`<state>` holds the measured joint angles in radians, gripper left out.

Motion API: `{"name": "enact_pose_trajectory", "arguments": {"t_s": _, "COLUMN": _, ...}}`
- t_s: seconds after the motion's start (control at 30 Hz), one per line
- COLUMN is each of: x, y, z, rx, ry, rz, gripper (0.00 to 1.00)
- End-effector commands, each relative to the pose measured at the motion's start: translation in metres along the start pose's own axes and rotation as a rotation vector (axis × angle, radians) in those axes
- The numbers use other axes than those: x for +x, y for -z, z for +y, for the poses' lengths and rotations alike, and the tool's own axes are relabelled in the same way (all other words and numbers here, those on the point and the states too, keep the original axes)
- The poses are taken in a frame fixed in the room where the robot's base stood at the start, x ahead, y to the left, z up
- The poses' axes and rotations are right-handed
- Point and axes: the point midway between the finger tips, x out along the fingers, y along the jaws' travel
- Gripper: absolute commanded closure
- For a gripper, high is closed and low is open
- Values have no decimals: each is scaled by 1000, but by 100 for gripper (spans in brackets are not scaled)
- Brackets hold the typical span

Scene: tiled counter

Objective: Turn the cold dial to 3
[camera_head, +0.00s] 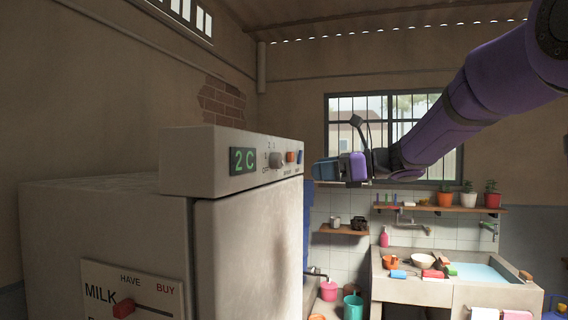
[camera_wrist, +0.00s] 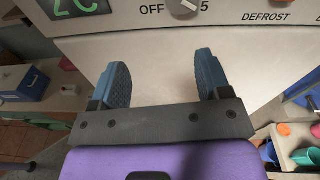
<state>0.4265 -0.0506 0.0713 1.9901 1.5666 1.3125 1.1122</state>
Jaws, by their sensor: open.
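The cold dial (camera_head: 277,159) is a grey knob on the control panel of a white fridge (camera_head: 240,245). It sits right of a green display (camera_head: 243,161) reading "2 C". In the wrist view the dial (camera_wrist: 184,7) shows at the top edge, between "OFF" and "5"; its upper part is cut off and its exact setting cannot be read. My gripper (camera_head: 318,172) is to the right of the panel, apart from it. In the wrist view its blue fingers (camera_wrist: 160,70) are spread with nothing between them, below the dial in the picture.
An orange button (camera_head: 290,157) and a blue part are on the panel right of the dial, near a "DEFROST" label. A milk board (camera_head: 130,300) hangs on the fridge's side. A sink counter (camera_head: 410,288) and plant shelf (camera_head: 440,208) stand behind. Space before the panel is clear.

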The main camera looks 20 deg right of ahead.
Motion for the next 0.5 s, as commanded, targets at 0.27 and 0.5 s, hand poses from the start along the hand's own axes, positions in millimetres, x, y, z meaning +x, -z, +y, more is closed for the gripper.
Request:
{"name": "enact_pose_trajectory", "arguments": {"t_s": 0.27, "x": 0, "y": -10, "z": -29, "rx": 108, "ry": 37, "rz": -102, "gripper": 30}}
{"name": "enact_pose_trajectory", "arguments": {"t_s": 0.5, "x": 36, "y": -13, "z": -29, "rx": 106, "ry": 35, "rz": -99, "gripper": 30}}
